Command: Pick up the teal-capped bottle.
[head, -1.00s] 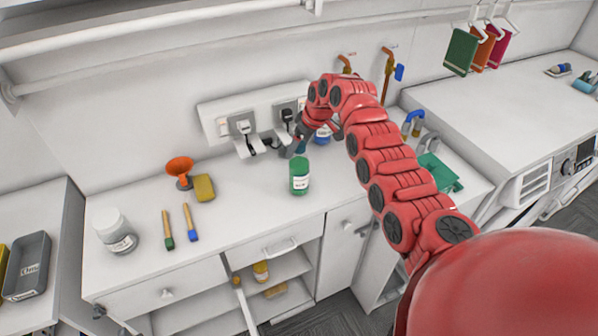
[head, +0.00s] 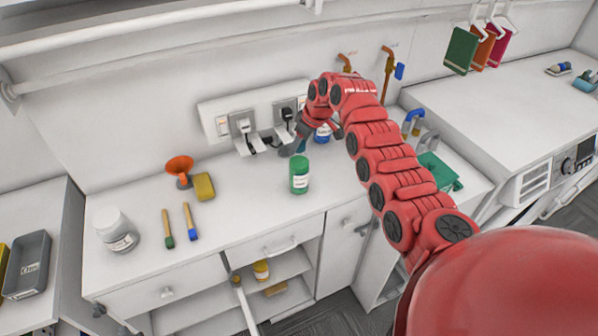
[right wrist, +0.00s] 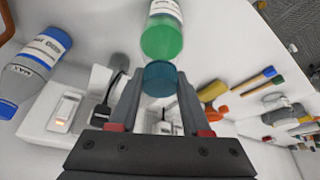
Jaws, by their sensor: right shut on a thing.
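In the head view, a small bit of teal (head: 301,146) shows beside my right gripper (head: 293,147), near the back of the counter. My left gripper is in neither current view.
Sockets with plugs (head: 243,127) are behind. A yellow sponge (head: 204,187), orange funnel (head: 180,168) and two brushes lie left.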

